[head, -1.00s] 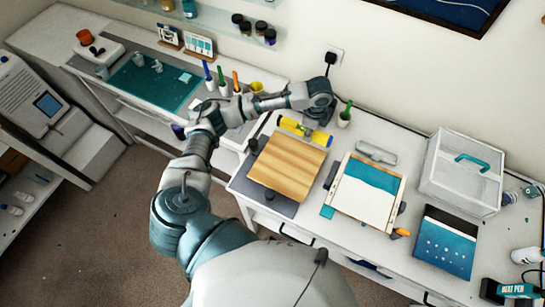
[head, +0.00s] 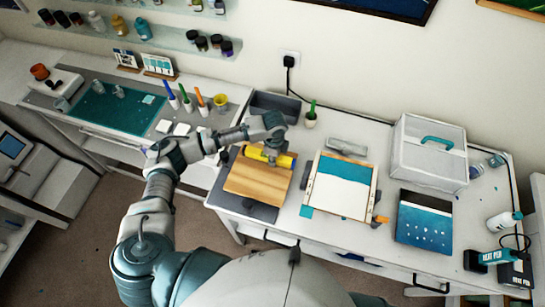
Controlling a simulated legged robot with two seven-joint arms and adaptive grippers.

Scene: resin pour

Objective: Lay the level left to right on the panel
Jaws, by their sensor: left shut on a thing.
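The level is a yellow bar (head: 285,161) at the far edge of the wooden panel (head: 255,186). It runs roughly left to right in the picture. My left gripper (head: 274,151) reaches in from the left and is shut on the middle of the level, hiding part of it. I cannot tell whether the level touches the panel or is held just above it. The panel lies on a dark grey mat (head: 262,213) near the table's left end. My right gripper is not in view.
A dark grey tray (head: 275,104) and a green-topped pot (head: 311,119) stand behind the panel. To the right are a framed teal-and-white board (head: 340,200), a clear box with a teal handle (head: 430,155) and a blue picture (head: 423,220).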

